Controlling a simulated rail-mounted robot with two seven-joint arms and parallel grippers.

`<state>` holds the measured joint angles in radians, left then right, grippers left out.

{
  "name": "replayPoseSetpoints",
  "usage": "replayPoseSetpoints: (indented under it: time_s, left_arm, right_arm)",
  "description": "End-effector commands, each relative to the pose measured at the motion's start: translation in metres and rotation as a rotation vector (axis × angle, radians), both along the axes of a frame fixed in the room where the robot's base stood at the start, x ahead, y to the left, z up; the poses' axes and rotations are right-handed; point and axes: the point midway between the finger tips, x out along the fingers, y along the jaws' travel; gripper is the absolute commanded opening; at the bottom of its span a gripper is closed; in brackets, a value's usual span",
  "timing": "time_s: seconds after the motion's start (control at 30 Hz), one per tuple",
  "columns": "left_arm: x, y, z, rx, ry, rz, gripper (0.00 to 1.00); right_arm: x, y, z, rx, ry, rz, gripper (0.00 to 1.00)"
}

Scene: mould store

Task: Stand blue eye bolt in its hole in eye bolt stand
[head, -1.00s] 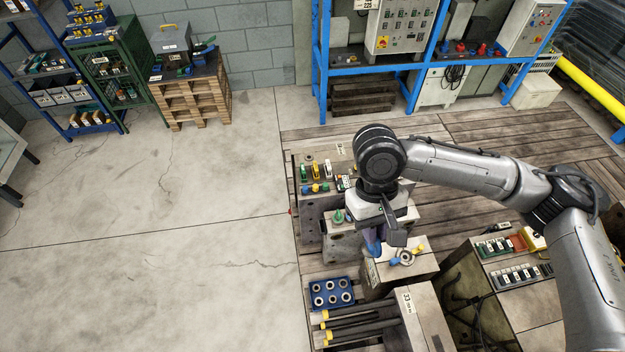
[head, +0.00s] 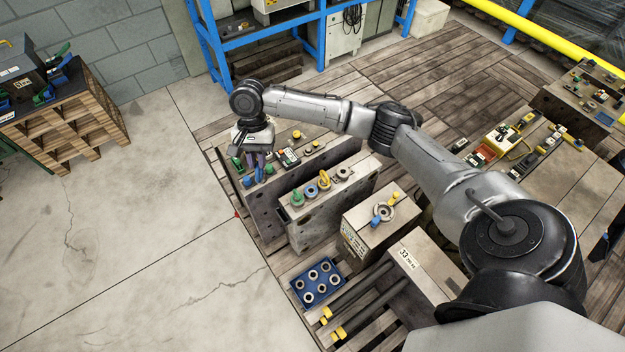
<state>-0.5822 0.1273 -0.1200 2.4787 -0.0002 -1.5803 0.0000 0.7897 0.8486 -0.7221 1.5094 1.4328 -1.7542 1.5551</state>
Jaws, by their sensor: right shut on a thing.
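My right gripper (head: 257,163) points down at the left end of the back block. It is shut on a small blue thing (head: 259,174), which looks like the blue eye bolt; the fingers and wrist hide much of it. The eye bolt stand looks to be the grey block (head: 330,213) in front. A green piece (head: 297,198), a blue ring (head: 311,191), a yellow eye bolt (head: 324,180) and a grey ring sit along its top. The gripper is left of and behind these, apart from them. My left gripper is out of view.
The back block (head: 334,148) carries several small coloured parts. To the right stands a block with a ring and blue and yellow pieces (head: 384,213). A blue tray (head: 318,283) of rings and yellow-tipped bars (head: 352,288) lie in front. Bare floor is left.

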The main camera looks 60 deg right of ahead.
Motion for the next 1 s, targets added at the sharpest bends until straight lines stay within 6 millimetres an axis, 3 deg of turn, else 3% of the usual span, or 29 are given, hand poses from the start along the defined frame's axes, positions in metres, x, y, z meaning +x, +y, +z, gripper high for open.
replayPoseSetpoints:
  time_s: [0.03,0.2,0.4,0.5,0.7,1.0]
  left_arm:
    - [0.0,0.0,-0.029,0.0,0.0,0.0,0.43]
    - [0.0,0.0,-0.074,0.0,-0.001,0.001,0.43]
    - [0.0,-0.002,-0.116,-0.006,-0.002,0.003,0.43]
    - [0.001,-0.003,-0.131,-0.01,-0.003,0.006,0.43]
    - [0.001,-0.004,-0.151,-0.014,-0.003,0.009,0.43]
    - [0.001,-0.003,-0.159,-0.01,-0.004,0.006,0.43]
  right_arm:
    - [0.001,-0.018,-0.04,0.001,0.005,-0.073,0.0]
    - [-0.001,-0.076,-0.116,-0.002,0.007,-0.307,0.0]
    - [-0.014,-0.138,-0.191,-0.002,0.006,-0.536,0.0]
    - [-0.022,-0.162,-0.219,-0.003,0.006,-0.623,0.0]
    - [-0.036,-0.195,-0.254,-0.001,0.005,-0.739,0.0]
    - [-0.044,-0.21,-0.269,0.001,0.004,-0.791,0.0]
